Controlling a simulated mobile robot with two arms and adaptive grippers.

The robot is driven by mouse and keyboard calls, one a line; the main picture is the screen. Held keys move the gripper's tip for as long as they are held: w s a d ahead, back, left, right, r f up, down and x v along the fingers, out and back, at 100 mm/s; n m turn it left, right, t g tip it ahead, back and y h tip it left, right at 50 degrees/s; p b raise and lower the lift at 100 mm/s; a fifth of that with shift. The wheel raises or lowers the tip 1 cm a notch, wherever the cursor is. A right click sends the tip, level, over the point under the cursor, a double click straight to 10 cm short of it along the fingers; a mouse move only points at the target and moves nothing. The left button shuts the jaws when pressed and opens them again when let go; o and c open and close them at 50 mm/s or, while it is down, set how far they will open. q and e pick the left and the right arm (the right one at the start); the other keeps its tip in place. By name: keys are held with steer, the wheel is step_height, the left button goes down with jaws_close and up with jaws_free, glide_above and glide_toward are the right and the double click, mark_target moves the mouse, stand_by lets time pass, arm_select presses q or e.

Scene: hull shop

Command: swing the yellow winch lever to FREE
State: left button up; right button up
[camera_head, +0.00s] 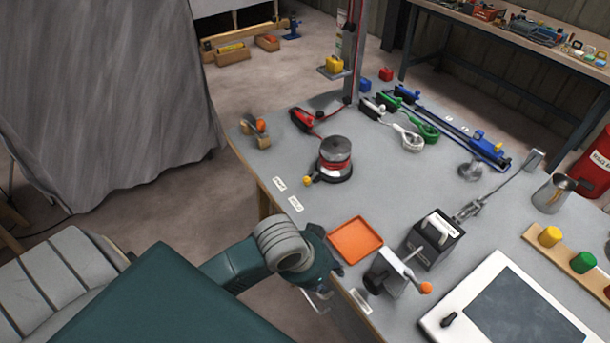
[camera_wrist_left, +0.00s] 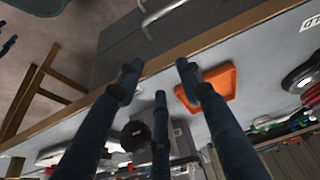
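The winch (camera_head: 335,160) is a grey drum with red line around it on a dark base, standing near the table's left edge. Its yellow lever knob (camera_head: 308,181) sticks out at the base's lower left, towards two small white labels (camera_head: 288,194) whose text I cannot read. The winch also shows at the right edge of the left wrist view (camera_wrist_left: 303,78); the lever is not clear there. My left gripper (camera_head: 318,296) is off the table's near-left edge, below and apart from the winch. In the wrist view its fingers (camera_wrist_left: 160,82) are spread and empty. My right gripper is not visible.
An orange tray (camera_head: 356,240) lies between my left gripper and the winch. A metal fitting with an orange-tipped handle (camera_head: 393,272) and a black box with a white handle (camera_head: 435,241) stand right of it. A metal post (camera_head: 351,60) rises behind the winch.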

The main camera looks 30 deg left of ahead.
arm_select(q)
steer(key=shift+y, duration=0.3)
steer(key=w+a+r, duration=0.1)
steer(key=w+a, duration=0.1)
steer(key=w, duration=0.1)
steer(key=w+a+r, duration=0.1)
steer(key=w+a, duration=0.1)
steer(key=w, duration=0.1)
steer(key=w+a+r, duration=0.1)
steer(key=w+a, duration=0.1)
steer(key=w, duration=0.1)
steer(key=shift+w+a, duration=0.1)
steer(key=shift+a, duration=0.05)
steer(key=w+a+r+n, duration=0.2)
steer(key=w+a+r, duration=0.35)
steer(key=a, duration=0.25)
steer(key=n+y, duration=0.1)
steer(key=n, duration=0.1)
glide_toward(306, 179)
steer(key=p+x, duration=0.1)
steer(key=x, duration=0.6)
steer(key=shift+x, duration=0.9)
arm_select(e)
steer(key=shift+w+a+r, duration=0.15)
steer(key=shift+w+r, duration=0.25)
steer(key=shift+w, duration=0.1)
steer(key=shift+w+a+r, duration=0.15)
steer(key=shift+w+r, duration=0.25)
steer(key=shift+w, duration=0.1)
